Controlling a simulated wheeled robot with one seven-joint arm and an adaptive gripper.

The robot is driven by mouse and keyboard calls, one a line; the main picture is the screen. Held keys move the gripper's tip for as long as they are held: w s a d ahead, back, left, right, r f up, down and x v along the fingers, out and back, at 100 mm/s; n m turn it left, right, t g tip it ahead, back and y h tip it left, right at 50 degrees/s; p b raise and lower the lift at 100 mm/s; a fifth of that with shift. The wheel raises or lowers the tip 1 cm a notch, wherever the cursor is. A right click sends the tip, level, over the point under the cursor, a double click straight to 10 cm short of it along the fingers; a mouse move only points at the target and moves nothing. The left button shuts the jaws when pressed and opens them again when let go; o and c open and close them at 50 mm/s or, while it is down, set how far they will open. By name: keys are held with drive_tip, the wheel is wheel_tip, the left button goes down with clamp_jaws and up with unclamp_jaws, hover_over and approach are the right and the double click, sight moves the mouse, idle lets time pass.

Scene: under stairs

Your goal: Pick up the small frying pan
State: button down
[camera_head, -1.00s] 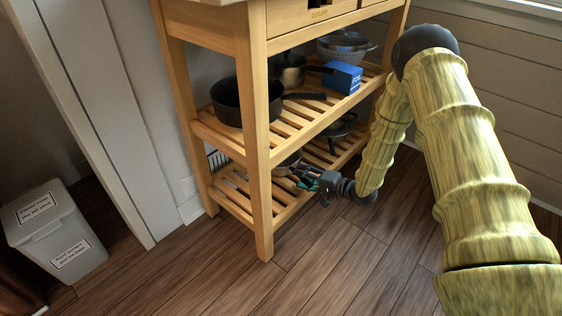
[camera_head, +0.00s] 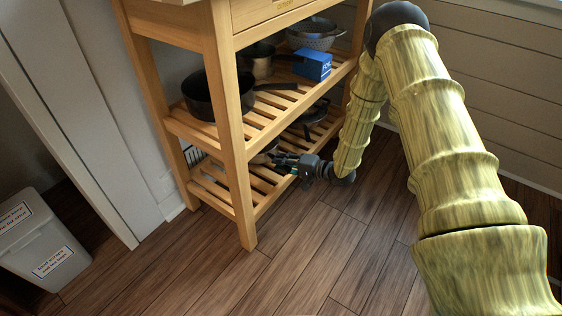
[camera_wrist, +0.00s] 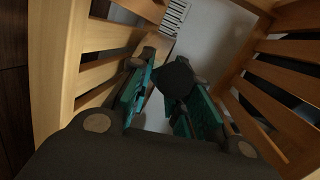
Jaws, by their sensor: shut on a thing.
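The small frying pan (camera_head: 264,157) is on the lower slatted shelf of the wooden cart, mostly hidden behind the cart's front leg and my fingers. My gripper (camera_head: 284,160) reaches in low at the open side of this shelf, beside the leg. In the wrist view, a dark rounded piece (camera_wrist: 175,78) sits between the teal finger pads; it looks like part of the pan, perhaps its handle. My gripper is shut on it. I cannot tell whether the pan is clear of the slats.
The cart's front leg (camera_head: 234,150) stands close to my fingers. The upper shelf holds a large dark pan (camera_head: 203,98), a blue box (camera_head: 312,65) and a colander (camera_head: 313,34). Another dark pan (camera_head: 315,112) is farther back on the lower shelf. A bin (camera_head: 38,240) stands left; the front floor is clear.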

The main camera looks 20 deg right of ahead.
drive_tip(key=r+p, duration=0.1)
drive_tip(key=r, duration=0.1)
drive_tip(key=r+p, duration=0.2)
drive_tip(key=r, duration=0.1)
drive_tip(key=shift+s+d+r, duration=0.25)
drive_tip(key=shift+r, duration=0.05)
drive_tip(key=s+d+p, duration=0.6)
drive_tip(key=s+d, duration=0.5)
drive_tip(key=s, duration=0.4)
drive_tip(key=shift+d+f, duration=0.2)
drive_tip(key=shift+d, duration=0.05)
drive_tip(key=c, duration=1.9)
unclamp_jaws()
drive_tip(key=shift+w, duration=0.1)
clamp_jaws()
